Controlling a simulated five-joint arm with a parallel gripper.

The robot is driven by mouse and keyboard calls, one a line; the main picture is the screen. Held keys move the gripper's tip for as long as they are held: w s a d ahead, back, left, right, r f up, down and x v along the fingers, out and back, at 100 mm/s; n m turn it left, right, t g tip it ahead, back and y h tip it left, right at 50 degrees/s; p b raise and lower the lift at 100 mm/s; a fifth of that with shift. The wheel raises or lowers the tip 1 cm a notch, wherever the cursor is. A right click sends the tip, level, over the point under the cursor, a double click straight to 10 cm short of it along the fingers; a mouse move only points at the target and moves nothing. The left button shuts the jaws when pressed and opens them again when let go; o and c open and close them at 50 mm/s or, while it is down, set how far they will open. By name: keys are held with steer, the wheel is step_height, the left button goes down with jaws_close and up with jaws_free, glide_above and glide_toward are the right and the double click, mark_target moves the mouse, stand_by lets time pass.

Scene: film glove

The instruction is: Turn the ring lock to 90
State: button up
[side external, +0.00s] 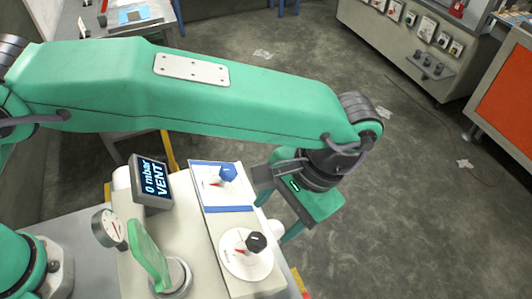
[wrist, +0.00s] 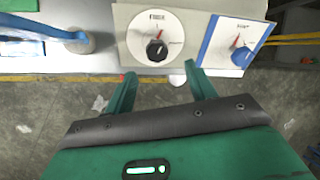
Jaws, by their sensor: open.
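No part is legibly marked as the ring lock, so I cannot tell which it is. A black knob (side external: 256,241) sits on a round white dial (side external: 235,262) at the front of the white housing. In the wrist view the black knob (wrist: 156,50) is at the top centre, with a red pointer toward the top. A blue knob (side external: 228,172) sits on a blue-edged white plate (side external: 213,198); it also shows in the wrist view (wrist: 241,57). My gripper (side external: 275,197) is open and empty beside the housing. In the wrist view its fingers (wrist: 162,77) are spread below the black knob, apart from it.
A display (side external: 151,180) reads "0 mbar VENT". Open floor (side external: 420,220) lies to the right; a cabinet (side external: 415,50) stands at the back.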

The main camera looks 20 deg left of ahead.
mark_target(258, 239)
steer(key=shift+x, duration=3.85)
steer(key=shift+s+d, duration=0.1)
steer(key=shift+s, duration=0.05)
steer(key=c, duration=0.9)
